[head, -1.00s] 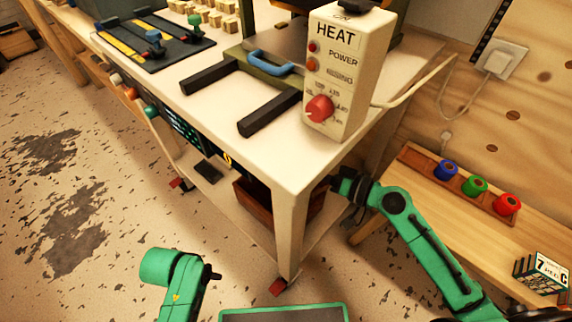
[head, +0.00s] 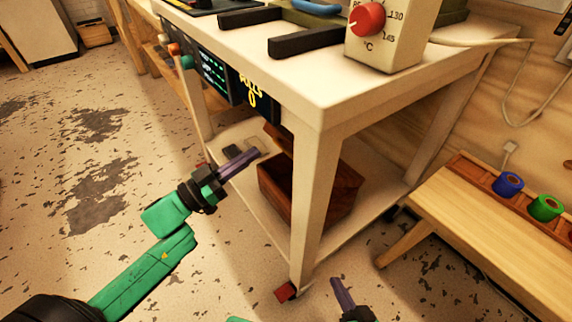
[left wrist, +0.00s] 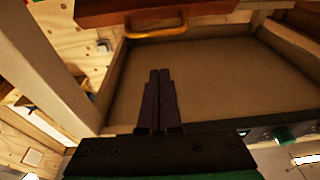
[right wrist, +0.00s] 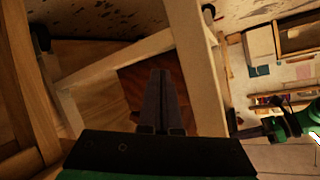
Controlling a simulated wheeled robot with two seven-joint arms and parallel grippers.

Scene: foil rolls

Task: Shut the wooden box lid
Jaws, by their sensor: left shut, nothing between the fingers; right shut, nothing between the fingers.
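The dark reddish-brown wooden box (head: 339,197) stands on the table's lower shelf, partly hidden by the front table leg. Its lid (head: 279,139) appears raised, with only a strip showing left of the leg. In the left wrist view a brown wooden edge with a brass handle (left wrist: 165,31), apparently the lid's, is at the top, beyond the fingertips. My left gripper (head: 252,154) is shut and empty, left of the box and apart from it. My right gripper (head: 337,284) is shut and empty, low in front of the table leg. The box also shows beyond its fingers in the right wrist view (right wrist: 140,85).
The white table leg (head: 312,205) stands between my grippers and part of the box. The tabletop (head: 300,85) overhangs the shelf and carries the heater control box (head: 395,45). A wooden bench (head: 470,215) with coloured rolls is at the right. Floor at the left is clear.

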